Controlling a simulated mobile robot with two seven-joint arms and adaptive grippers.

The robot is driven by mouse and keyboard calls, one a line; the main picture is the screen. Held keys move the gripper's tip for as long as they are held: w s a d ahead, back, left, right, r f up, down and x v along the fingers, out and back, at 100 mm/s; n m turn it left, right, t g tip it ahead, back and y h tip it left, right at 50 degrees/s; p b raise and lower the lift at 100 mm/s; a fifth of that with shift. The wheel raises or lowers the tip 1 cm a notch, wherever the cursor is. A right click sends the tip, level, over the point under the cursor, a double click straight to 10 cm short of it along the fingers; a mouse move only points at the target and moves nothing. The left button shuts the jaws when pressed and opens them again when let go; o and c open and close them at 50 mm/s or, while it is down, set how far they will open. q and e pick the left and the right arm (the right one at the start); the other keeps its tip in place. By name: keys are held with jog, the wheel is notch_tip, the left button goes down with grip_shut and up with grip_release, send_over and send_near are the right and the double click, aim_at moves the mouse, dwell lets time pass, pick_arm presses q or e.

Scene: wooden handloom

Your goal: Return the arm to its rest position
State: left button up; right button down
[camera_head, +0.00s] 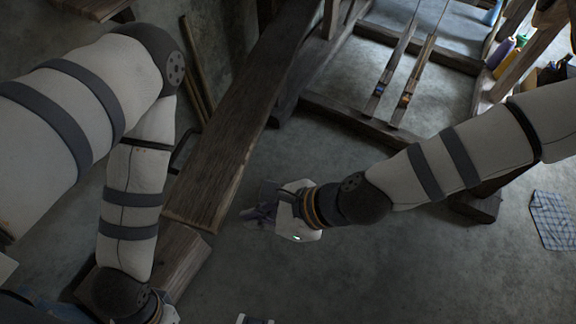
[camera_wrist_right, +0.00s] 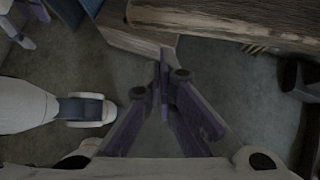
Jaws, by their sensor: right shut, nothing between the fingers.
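My right arm comes in from the right in the head view and ends in my right gripper (camera_head: 262,208), which is beside the wooden beam over the floor. In the right wrist view its fingers (camera_wrist_right: 162,85) meet, shut and empty. My left arm (camera_head: 130,200) comes in from the left and bends down to the bottom edge. Its wrist (camera_head: 135,300) shows there, but its fingers are outside the frame.
A thick wooden loom beam (camera_head: 235,130) runs diagonally between my arms. Two wooden bars (camera_head: 405,80) lie across the loom frame at the upper right. A checked cloth (camera_head: 551,220) lies on the floor at right. The grey floor (camera_head: 400,265) below my right arm is clear.

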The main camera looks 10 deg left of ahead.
jog(key=s+p+v, duration=0.1)
jog(key=v, duration=1)
jog(key=s+d+f+n+g+h+p, duration=0.1)
jog(key=s+d+f+n+h, duration=0.4)
jog(key=s+d+f+n, duration=0.5)
pick_arm(q)
jog(key=shift+t, duration=0.8)
jog(key=w+r, duration=0.1)
jog(key=r, duration=0.1)
jog(key=w+d+r+p, duration=0.1)
jog(key=w, duration=0.1)
jog(key=shift+w+r, duration=0.25)
jog(key=shift+r, duration=0.1)
pick_arm(e)
jog(key=s+d+f+n+h, duration=0.1)
jog(key=s+d+n+h, duration=0.1)
jog(key=s+d, duration=0.3)
jog(key=s+d+f+n+h, duration=0.1)
jog(key=s+d+n, duration=0.3)
jog(key=d, duration=0.7)
jog(key=shift+s+d+f+n+g+h, duration=0.2)
jog(key=shift+s+f+n+g+h, duration=0.1)
jog(key=shift+s+n+g+h, duration=0.15)
